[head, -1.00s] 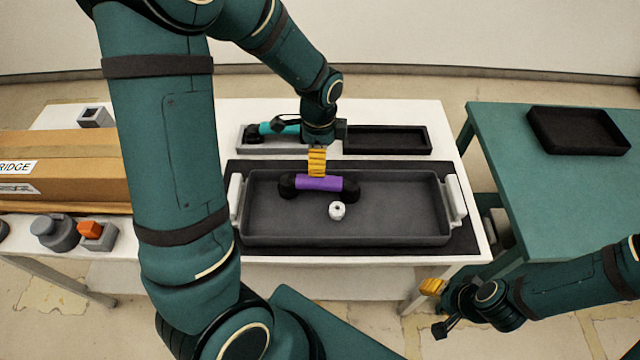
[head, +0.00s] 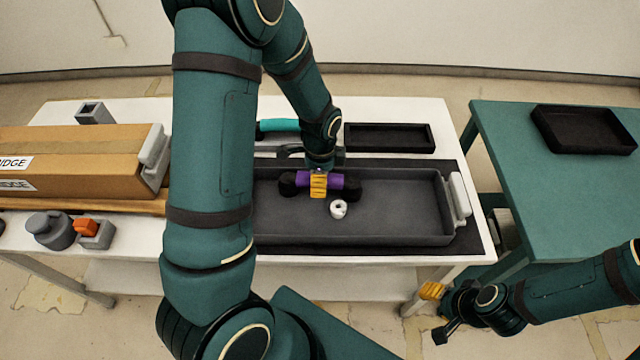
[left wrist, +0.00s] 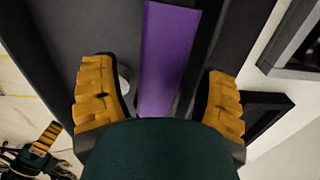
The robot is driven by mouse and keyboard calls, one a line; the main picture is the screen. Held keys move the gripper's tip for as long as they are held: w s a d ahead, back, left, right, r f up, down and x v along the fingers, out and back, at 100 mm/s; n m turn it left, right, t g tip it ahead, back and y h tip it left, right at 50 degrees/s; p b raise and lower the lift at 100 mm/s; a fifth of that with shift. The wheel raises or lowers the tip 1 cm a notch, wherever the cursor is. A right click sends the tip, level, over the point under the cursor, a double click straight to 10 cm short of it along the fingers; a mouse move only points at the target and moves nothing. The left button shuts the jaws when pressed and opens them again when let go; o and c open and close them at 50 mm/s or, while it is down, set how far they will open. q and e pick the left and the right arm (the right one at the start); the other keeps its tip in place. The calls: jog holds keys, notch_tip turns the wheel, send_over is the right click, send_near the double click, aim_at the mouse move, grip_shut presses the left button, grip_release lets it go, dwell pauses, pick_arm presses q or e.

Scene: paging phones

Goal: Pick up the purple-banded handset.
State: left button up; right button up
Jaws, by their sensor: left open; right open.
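The purple-banded handset (head: 336,181) lies in the dark grey tray (head: 405,211), near its back wall, with black ends to either side of its purple band. My left gripper (head: 318,185) is at the purple band, and its yellow finger covers part of it in the head view. In the left wrist view the purple band (left wrist: 168,60) runs between the two spread yellow fingers of my left gripper (left wrist: 160,95); neither is seen closed on it. My right gripper (head: 437,312) hangs open and empty at the lower right, away from the tray.
A small white ring-shaped piece (head: 338,209) lies in the tray in front of the handset. A teal-banded handset (head: 278,126) lies behind, beside a black tray (head: 389,138). A cardboard box (head: 70,160) stands at the left. The tray's right half is clear.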

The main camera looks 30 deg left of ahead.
pick_arm(q)
grip_shut()
